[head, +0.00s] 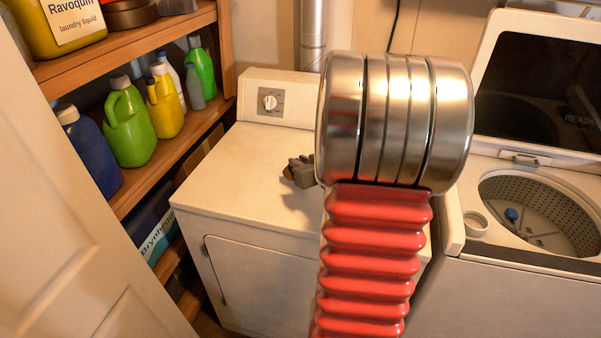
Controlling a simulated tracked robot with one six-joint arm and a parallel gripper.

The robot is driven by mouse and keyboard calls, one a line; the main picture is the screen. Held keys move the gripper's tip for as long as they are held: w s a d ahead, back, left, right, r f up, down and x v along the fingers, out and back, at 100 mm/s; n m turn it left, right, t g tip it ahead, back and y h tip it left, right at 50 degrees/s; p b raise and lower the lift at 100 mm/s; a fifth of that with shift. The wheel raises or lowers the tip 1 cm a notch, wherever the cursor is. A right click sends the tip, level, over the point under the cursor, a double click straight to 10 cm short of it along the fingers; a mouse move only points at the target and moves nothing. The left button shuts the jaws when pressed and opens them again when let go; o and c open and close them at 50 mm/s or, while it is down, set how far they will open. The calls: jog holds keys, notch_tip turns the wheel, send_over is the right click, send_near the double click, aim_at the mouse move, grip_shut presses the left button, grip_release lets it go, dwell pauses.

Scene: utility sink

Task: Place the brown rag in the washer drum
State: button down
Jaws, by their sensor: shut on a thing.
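My gripper (300,172) shows only in part, as a small dark grey shape left of my arm's metal wrist, over the white dryer's top. A small brown bit at its edge looks like the brown rag (288,173); most of the rag is hidden or too small to make out. The gripper is shut on it. I cannot tell whether the rag touches the dryer top. The washer drum (555,205) is at the right, with its lid raised. A small blue thing shows inside the drum.
The white dryer (240,150) stands left of the washer (510,290). Wooden shelves (150,195) with several bottles are at the left, beside a pale door (70,220). The raised washer lid (540,90) stands behind the drum. My arm blocks the middle of the view.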

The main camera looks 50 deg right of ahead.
jog(key=shift+f, duration=1.85)
jog(key=c, duration=1.6)
grip_release()
jog(key=shift+f, duration=0.1)
jog(key=shift+s+a+r, duration=0.15)
jog(key=shift+s+r, duration=0.2)
jog(key=shift+s, duration=0.15)
jog(key=shift+v, duration=5.45)
